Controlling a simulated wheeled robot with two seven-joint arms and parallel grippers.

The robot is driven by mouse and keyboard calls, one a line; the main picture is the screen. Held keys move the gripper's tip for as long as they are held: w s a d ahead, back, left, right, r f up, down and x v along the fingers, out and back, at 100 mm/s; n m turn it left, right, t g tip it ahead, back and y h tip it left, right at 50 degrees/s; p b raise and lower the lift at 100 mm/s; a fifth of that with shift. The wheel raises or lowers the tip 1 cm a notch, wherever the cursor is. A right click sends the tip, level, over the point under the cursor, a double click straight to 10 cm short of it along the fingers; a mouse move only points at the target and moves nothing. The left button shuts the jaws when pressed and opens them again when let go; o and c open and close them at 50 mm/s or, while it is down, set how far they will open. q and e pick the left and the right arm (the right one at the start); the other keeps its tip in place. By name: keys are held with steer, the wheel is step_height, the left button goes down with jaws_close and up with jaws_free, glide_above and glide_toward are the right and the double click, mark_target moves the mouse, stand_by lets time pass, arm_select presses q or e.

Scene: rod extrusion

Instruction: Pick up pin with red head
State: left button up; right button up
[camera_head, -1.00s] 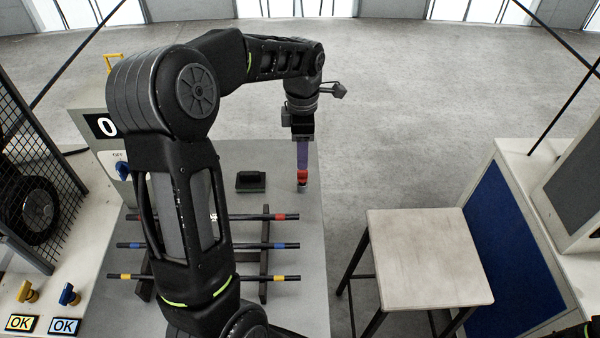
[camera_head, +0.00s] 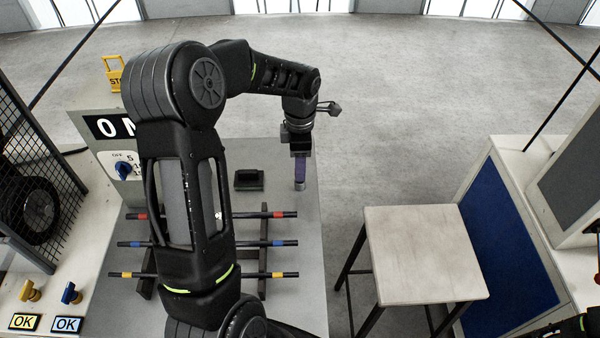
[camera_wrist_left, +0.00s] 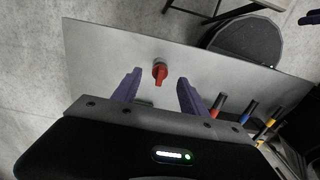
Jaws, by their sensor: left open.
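The pin with the red head (camera_wrist_left: 159,72) stands on the grey table in the left wrist view, between and a little ahead of the two purple fingers. In the head view my left gripper (camera_head: 300,168) is open and pointing down over the pin. The red head is hidden there behind the fingers, and only a silvery lower part (camera_head: 300,185) shows below them. I cannot tell whether the fingers touch it. Dark parts that may be my right arm show at the head view's lower right edge; its jaws are not clear.
Black rods with red (camera_head: 279,215), blue (camera_head: 278,244) and yellow (camera_head: 278,275) bands lie on a rack on the grey table (camera_head: 285,318). A dark block (camera_head: 249,180) lies left of the gripper. A wooden-topped stool (camera_head: 425,250) stands at right. A control box (camera_head: 110,130) stands left.

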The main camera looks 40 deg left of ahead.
arm_select(q)
steer(key=shift+f, duration=1.4)
jaws_close()
